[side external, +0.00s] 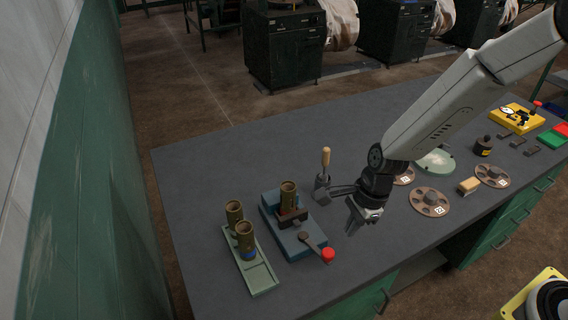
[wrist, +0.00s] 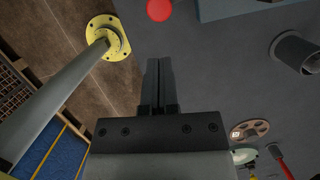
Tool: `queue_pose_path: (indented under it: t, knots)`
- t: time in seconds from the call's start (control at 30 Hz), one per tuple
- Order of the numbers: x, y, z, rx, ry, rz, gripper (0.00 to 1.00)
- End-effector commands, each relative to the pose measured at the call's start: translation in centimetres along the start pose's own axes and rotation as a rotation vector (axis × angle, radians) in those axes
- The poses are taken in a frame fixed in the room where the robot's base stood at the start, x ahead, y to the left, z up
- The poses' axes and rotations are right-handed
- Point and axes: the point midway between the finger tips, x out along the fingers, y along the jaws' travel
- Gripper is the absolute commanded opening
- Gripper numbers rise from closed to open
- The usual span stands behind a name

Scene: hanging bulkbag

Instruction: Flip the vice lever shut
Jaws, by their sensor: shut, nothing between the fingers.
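The blue vice (side external: 275,222) sits on the grey bench and has a brass cylinder (side external: 288,194) standing in its jaws. Its lever (side external: 316,245) sticks out over the front right corner and ends in a red knob (side external: 328,255). My gripper (side external: 355,224) is to the right of the vice, apart from the knob, pointing down with its fingers together and empty. In the wrist view the shut fingers (wrist: 157,82) lie below the red knob (wrist: 159,9), with a gap between. There only a corner of the vice (wrist: 235,8) shows, and the lever's arm is out of frame.
A green tray (side external: 262,278) with two brass cylinders stands left of the vice. A wooden-handled tool (side external: 325,160) stands behind my gripper. Brown reels (side external: 430,201) and a pale green dish (side external: 437,160) lie to the right. The bench front edge is close.

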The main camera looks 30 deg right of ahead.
Motion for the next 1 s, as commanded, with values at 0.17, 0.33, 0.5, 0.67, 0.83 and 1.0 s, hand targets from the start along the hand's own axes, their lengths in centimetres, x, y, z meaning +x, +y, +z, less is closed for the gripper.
queue_pose_path:
  t: [0.17,0.33,0.5,0.67,0.83,1.0]
  knots:
    - [-1.9,0.0,0.0,0.0,-0.001,-0.001,0.0]
    - [-3.0,0.0,0.0,0.001,0.0,-0.001,0.0]
    - [-3.4,0.0,0.0,0.001,0.001,0.0,0.0]
    - [-3.4,0.0,0.0,0.001,0.001,0.001,0.0]
    - [-3.4,0.0,0.0,0.0,0.001,0.0,0.0]
    - [-3.7,0.0,-0.4,-0.041,0.006,-0.006,0.0]
